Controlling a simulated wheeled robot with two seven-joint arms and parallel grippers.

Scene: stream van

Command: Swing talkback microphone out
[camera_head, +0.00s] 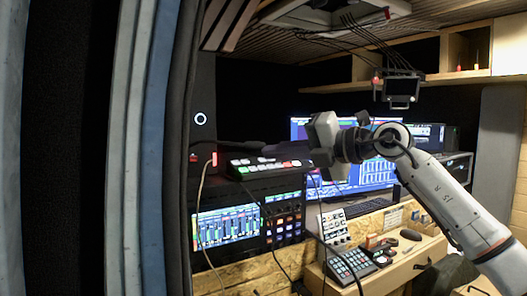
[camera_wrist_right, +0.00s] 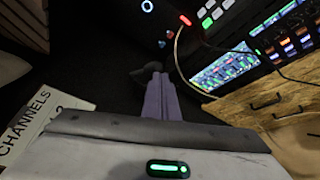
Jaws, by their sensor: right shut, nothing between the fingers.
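My right gripper (camera_head: 316,152) reaches in from the right in the head view, in front of the monitors. In the wrist view its two fingers (camera_wrist_right: 158,80) are together, with nothing held between them. A small dark shape (camera_wrist_right: 143,73) shows just beyond the fingertips, against a black background. It may be the talkback microphone, but I cannot tell for sure or whether the fingers touch it. A dark, roughly level bar (camera_head: 270,149) shows left of the gripper in the head view; its ends are unclear. My left gripper is not in view.
A red-lit tip (camera_head: 214,159) with a pale cable stands beside the switcher panel (camera_head: 265,166). The audio screen (camera_head: 226,225) is below. A keypad (camera_head: 351,265) sits on the wooden desk. A black unit with cables (camera_head: 401,90) hangs above my arm. The door edge fills the left.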

